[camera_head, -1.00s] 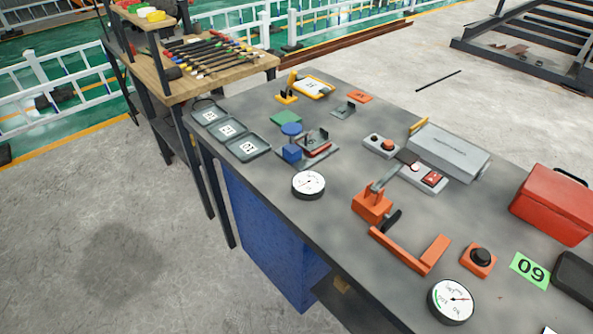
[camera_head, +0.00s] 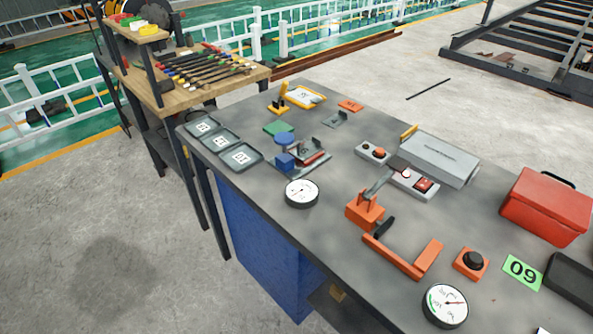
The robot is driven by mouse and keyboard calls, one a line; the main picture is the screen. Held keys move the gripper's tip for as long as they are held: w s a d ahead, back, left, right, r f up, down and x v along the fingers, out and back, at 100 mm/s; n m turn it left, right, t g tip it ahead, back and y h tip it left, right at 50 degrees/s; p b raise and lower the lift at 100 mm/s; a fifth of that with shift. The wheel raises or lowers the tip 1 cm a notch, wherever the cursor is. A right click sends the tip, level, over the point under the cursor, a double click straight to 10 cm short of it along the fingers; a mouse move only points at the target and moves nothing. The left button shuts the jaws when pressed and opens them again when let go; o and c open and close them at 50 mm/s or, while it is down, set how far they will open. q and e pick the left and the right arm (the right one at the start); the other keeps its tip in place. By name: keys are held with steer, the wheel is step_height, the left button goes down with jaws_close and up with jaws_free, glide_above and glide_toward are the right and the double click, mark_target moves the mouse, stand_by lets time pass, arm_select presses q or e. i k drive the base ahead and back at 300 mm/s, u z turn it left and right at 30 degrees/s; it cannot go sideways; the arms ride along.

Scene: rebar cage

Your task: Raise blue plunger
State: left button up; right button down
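Neither of my grippers is in view.
The grey table (camera_head: 250,180) also holds a dial gauge (camera_head: 301,193), an orange lever device (camera_head: 365,210), a second gauge (camera_head: 445,305), a red box (camera_head: 545,205) and a grey box (camera_head: 440,158). Three grey trays (camera_head: 220,141) lie at the left edge. A wooden rack table (camera_head: 190,90) stands behind.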

mark_target(284, 139)
steer(key=z, duration=0.2)
steer(key=k, duration=0.85)
steer(key=u, duration=1.05)
steer(key=i, duration=0.95)
steer(key=z, duration=1.05)
steer(key=i, duration=0.6)
steer(key=z, duration=0.65)
